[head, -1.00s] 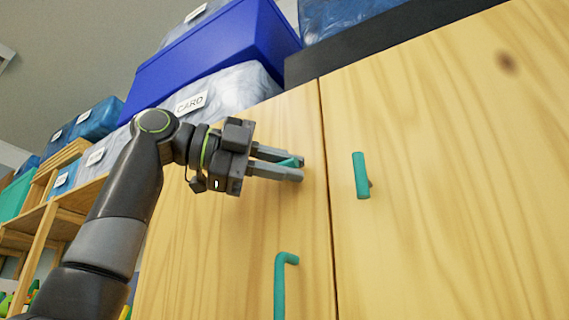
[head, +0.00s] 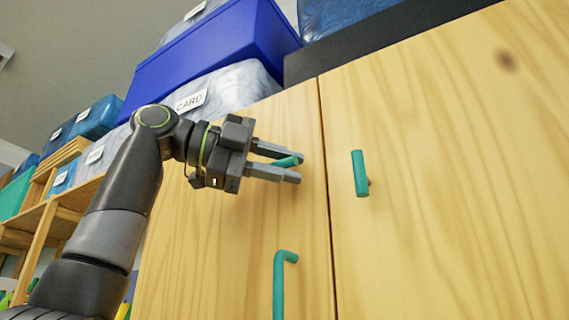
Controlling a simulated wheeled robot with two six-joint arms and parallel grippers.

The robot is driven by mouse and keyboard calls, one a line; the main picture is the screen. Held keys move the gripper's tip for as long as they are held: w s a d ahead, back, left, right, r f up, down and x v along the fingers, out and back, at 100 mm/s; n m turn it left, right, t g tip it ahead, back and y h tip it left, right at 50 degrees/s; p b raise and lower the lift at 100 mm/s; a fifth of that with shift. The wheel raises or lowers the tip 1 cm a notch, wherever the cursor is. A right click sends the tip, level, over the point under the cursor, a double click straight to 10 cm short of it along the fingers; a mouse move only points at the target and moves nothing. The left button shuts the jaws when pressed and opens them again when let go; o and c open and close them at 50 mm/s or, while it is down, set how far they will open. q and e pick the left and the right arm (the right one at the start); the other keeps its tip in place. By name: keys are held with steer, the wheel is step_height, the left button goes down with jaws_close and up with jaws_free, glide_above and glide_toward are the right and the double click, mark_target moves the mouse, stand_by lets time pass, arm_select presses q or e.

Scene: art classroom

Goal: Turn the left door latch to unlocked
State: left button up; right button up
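The left door latch (head: 289,161) is a small teal bar near the upper right edge of the left wooden cabinet door (head: 225,240). It lies nearly level, its right end tilted slightly up, and is partly hidden. My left gripper (head: 299,168) is at this latch, fingers pointing right. The fingers are apart, with the teal bar showing in the gap between them; a gap shows below the bar, so they do not look clamped on it. My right gripper is out of view.
The right door (head: 440,200) carries a similar teal latch (head: 360,174), standing nearly upright. A teal handle (head: 280,285) sticks out below my gripper on the left door. A blue bin (head: 215,55) and a plastic-wrapped pack labelled CARD (head: 235,88) sit above. Shelves stand at left.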

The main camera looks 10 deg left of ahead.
arm_select(q)
steer(key=v, duration=1.7)
steer(key=shift+s+a, duration=0.1)
